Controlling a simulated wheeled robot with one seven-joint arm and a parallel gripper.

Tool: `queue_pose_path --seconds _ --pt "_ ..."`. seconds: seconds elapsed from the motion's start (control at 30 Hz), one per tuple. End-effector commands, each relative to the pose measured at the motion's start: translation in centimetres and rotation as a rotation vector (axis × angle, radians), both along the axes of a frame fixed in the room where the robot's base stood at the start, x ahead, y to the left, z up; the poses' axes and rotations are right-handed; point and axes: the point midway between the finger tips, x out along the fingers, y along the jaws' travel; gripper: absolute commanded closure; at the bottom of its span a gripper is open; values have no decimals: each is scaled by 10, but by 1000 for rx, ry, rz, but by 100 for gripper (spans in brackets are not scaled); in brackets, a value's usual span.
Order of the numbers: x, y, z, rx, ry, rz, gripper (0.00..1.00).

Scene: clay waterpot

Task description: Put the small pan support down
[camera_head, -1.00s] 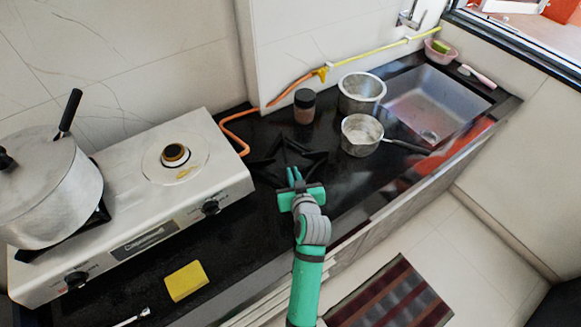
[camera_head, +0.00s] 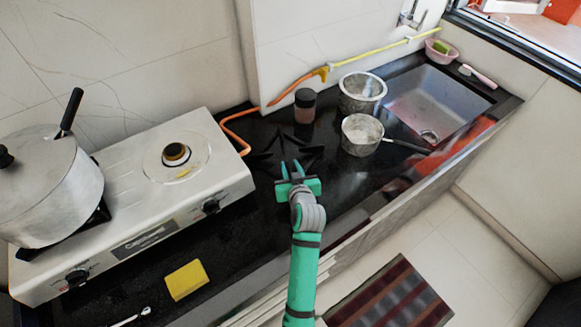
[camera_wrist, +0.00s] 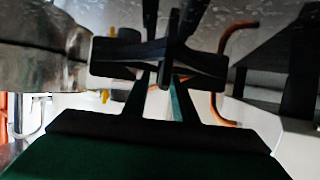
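The small pan support (camera_head: 306,150) is a black, star-shaped piece with several arms. In the head view it shows at the counter, right of the stove, dark against dark; I cannot tell if it rests flat. In the wrist view it (camera_wrist: 160,55) fills the upper middle, just beyond the fingers. My gripper (camera_head: 292,170) is at its near side, with the two green fingers spread apart. The fingertips overlap the support's near part, and I cannot tell whether they touch it.
A white stove (camera_head: 130,205) with a lidded pot (camera_head: 50,195) stands left. A brown jar (camera_head: 304,108), a metal pot (camera_head: 360,95) and a handled saucepan (camera_head: 361,138) stand behind and right. An orange hose (camera_head: 236,130) runs behind. A yellow sponge (camera_head: 186,280) lies in front.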

Motion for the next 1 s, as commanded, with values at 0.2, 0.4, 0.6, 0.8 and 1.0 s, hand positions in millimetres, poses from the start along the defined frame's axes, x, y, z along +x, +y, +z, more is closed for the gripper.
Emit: queue_pose_path --seconds 0.2,0.4,0.6,0.8,1.0 --pt "0 -3 0 0 0 -4 75" --pt "-10 -6 6 0 -1 -5 75" --pt "-44 -13 20 1 -1 -5 75" --pt "-78 -20 35 0 0 -3 75" --pt "-101 -25 45 0 0 -2 75"
